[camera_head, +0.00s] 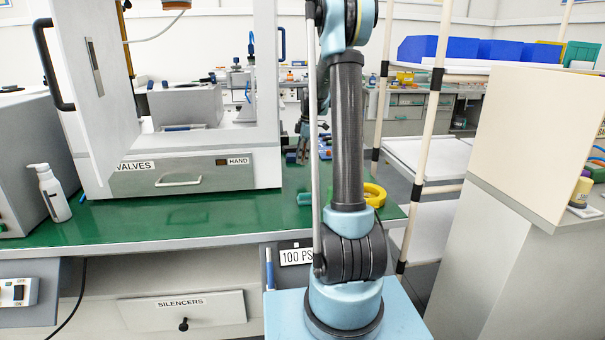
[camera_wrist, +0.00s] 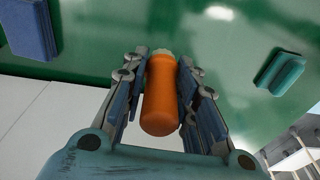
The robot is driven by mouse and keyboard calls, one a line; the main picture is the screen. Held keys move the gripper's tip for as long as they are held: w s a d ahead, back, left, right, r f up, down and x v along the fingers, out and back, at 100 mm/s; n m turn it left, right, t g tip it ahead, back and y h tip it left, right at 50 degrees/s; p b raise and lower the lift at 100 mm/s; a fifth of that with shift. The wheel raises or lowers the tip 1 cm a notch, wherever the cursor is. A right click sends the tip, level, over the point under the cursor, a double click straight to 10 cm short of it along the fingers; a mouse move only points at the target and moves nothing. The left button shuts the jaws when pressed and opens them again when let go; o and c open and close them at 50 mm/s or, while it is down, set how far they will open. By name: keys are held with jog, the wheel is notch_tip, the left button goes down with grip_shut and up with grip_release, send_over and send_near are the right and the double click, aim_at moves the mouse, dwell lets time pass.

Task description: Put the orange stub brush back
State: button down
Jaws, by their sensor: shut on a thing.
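The orange stub brush (camera_wrist: 160,98) is an orange cylinder with a pale, bristly far end, seen in the wrist view. My gripper (camera_wrist: 163,62) is shut on it, with one finger on each side. The pale end points away from my palm, towards the green bench top (camera_wrist: 225,45). I cannot tell how far it is from the surface. In the head view, my gripper shows small and dark behind my arm, over the right part of the green bench (camera_head: 215,215); the brush cannot be made out there.
A teal block (camera_wrist: 280,72) lies on the green top right of the brush, and a blue block (camera_wrist: 28,28) is at upper left. A yellow ring-shaped thing (camera_head: 375,194) lies near the bench's right end. The press cabinet (camera_head: 180,170) stands left; a pole rack (camera_head: 430,150) stands right.

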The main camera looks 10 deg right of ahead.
aim_at(302, 177)
jog(key=shift+f, duration=2.9)
jog(key=shift+f, duration=0.2)
jog(key=c, duration=1.3)
grip_release()
jog(key=shift+r, duration=0.1)
